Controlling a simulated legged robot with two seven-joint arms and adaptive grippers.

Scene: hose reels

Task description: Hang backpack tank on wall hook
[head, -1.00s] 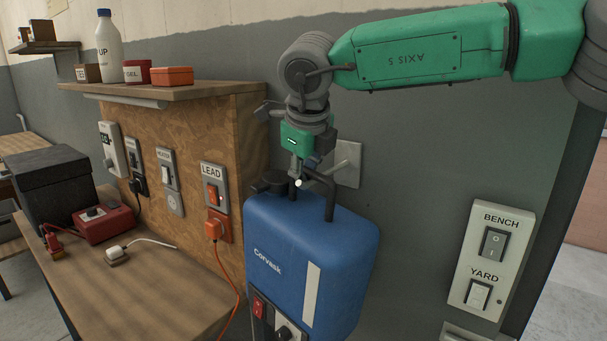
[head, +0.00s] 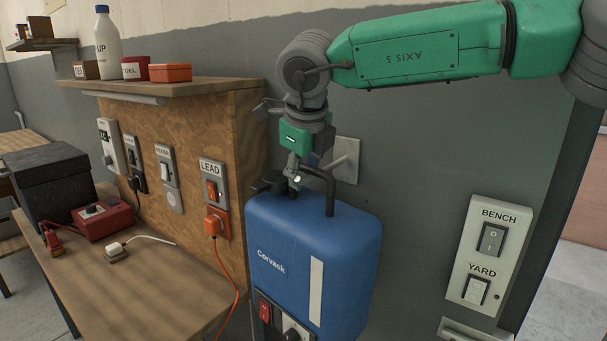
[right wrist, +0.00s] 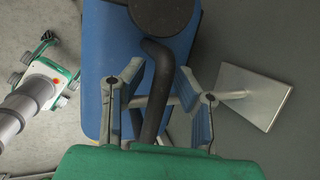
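The blue backpack tank (head: 300,255) is upright against the grey wall, with a black bent handle (head: 330,192) on top. A metal wall hook with a square plate (head: 346,160) is just behind the handle. In the right wrist view, the hook's rod (right wrist: 232,96) runs from its plate to the handle; their contact is partly hidden. My right gripper (head: 298,178) is at the handle. In its wrist view its fingers (right wrist: 160,95) stand apart on both sides of the handle (right wrist: 156,90), with gaps.
A wooden bench (head: 160,285) with a red box (head: 103,217) and a socket panel stands left of the tank. An orange cord (head: 228,270) hangs near the tank. A shelf (head: 175,90) holds a bottle and boxes. A switch panel (head: 487,255) is on the right.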

